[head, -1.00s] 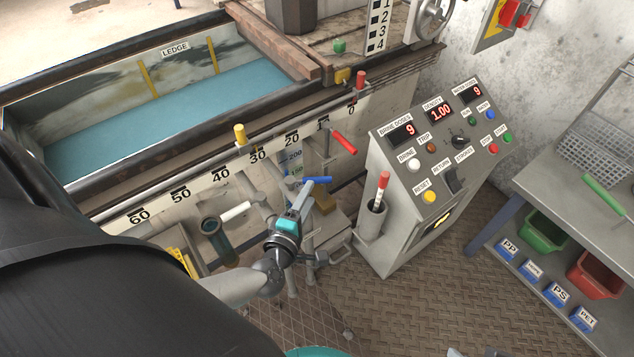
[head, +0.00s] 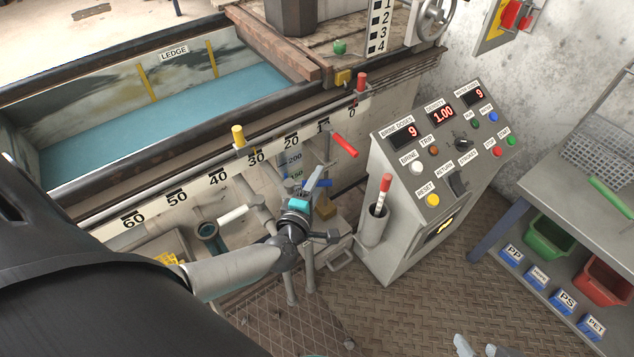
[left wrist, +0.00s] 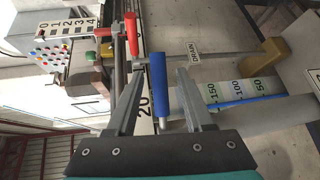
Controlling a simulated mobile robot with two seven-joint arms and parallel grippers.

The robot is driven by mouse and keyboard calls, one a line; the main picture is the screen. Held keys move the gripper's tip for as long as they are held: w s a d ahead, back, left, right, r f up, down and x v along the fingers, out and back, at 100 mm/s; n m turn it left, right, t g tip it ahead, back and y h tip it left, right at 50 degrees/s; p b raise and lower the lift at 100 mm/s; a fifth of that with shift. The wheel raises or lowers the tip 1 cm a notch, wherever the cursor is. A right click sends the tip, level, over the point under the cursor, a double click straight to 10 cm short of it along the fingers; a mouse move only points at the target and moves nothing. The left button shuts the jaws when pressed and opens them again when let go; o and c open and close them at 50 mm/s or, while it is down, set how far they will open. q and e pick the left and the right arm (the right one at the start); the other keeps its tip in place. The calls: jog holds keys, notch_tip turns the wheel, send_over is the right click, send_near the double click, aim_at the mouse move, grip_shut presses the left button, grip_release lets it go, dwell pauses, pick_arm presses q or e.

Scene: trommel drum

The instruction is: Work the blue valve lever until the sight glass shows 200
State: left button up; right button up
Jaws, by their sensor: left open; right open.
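The blue valve lever (head: 318,183) shows just beyond my left gripper (head: 312,190) in the head view. In the left wrist view the blue lever (left wrist: 159,88) stands between the spread fingers of my left gripper (left wrist: 160,72), with no clear grip on it. The sight glass (head: 292,160) shows its 200 and 150 marks behind the gripper in the head view. In the left wrist view the sight glass (left wrist: 238,92) shows marks 150, 100 and 50 beside a blue column; I cannot tell its exact level. My right gripper (head: 477,347) is open and empty at the bottom edge.
A red lever (head: 345,145) is close to the blue one, and a white handle (head: 233,214) lies to its left. The drain label (left wrist: 193,54) is near the red handle. A control panel (head: 440,150) stands right of the valves.

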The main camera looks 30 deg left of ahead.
pick_arm(q)
grip_shut()
dwell(1.3)
